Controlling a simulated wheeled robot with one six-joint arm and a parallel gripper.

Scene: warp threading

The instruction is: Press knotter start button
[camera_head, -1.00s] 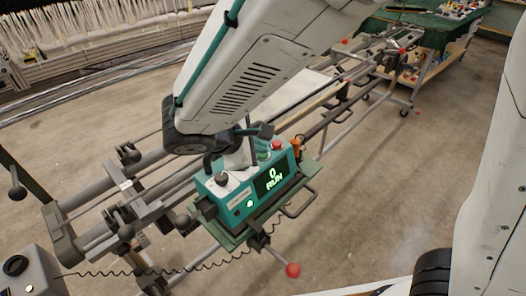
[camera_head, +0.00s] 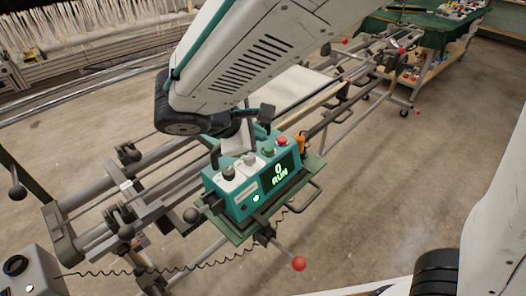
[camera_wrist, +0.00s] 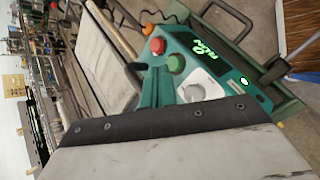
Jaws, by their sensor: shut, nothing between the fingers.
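The teal knotter box (camera_head: 232,199) sits on its green carriage on the rails. Its lit display (camera_head: 279,174) reads "0 RUN". A green button (camera_head: 268,150) stands on its top beside a red button (camera_head: 282,141); both also show in the wrist view, green (camera_wrist: 176,64) and red (camera_wrist: 158,45). A black knob (camera_head: 228,172) and a pale knob (camera_head: 250,158) sit to their left. My gripper (camera_head: 248,142) is shut and empty above the box, behind the knobs. In the wrist view its teal end (camera_wrist: 154,88) points near the green button, with contact unclear.
Long rails run from lower left to the far green table (camera_head: 420,30). A red-ball lever (camera_head: 299,264) sticks out in front of the carriage. A grey control box (camera_head: 35,270) stands at lower left with a coiled cable. An orange-handled tool (camera_head: 300,143) is beside the knotter.

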